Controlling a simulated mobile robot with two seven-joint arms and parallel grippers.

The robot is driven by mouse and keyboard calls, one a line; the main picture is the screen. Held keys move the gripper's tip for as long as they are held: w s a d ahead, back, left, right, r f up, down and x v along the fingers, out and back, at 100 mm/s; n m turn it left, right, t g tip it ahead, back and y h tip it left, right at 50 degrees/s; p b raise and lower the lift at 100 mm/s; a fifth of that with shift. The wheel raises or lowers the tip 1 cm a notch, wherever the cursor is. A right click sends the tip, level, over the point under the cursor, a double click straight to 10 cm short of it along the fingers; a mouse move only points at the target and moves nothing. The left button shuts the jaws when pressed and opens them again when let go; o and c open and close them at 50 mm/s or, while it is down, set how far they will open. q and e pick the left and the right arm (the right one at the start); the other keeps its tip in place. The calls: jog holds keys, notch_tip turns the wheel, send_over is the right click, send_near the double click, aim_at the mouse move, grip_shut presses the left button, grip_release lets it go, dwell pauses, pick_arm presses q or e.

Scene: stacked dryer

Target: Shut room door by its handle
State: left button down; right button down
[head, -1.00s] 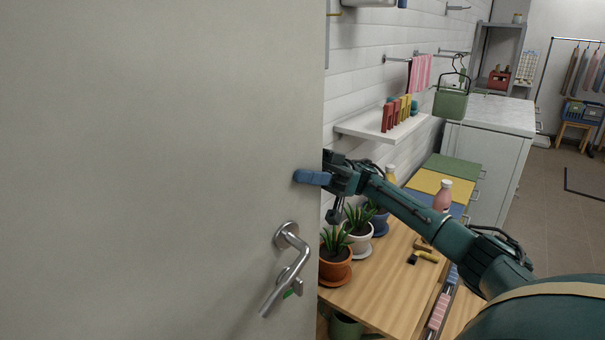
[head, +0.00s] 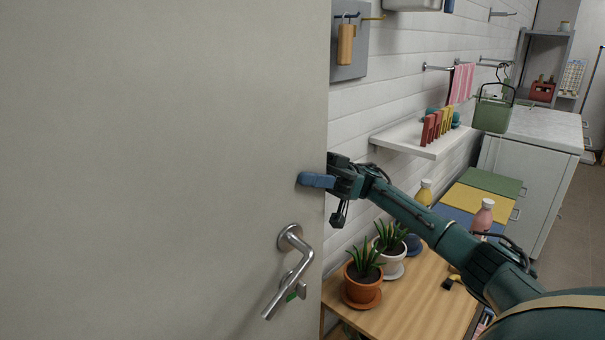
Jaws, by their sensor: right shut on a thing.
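The room door (head: 150,170) is a pale grey panel that fills the left half of the head view. Its metal lever handle (head: 290,270) sits near the door's free edge, with a small green mark on the lock part below. My right gripper (head: 315,180) is at that edge, above the handle and apart from it. One blue finger lies on the near face of the door and the other is hidden behind it. The gripper is shut on the door's edge. My left gripper is not in view.
Beyond the door edge, a wooden table (head: 400,312) holds potted plants (head: 363,282) and bottles. A white wall shelf (head: 410,137) with coloured items is above it. A white cabinet (head: 520,175) stands farther back. Open floor (head: 567,225) shows at the right.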

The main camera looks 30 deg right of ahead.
jog(key=c, duration=0.9)
grip_release()
pick_arm(q)
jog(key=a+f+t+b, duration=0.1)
jog(key=b, duration=0.5)
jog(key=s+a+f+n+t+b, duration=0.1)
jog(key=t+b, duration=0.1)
jog(key=b, duration=0.4)
pick_arm(e)
jog(key=v, duration=1.3)
jog(key=shift+f, duration=0.15)
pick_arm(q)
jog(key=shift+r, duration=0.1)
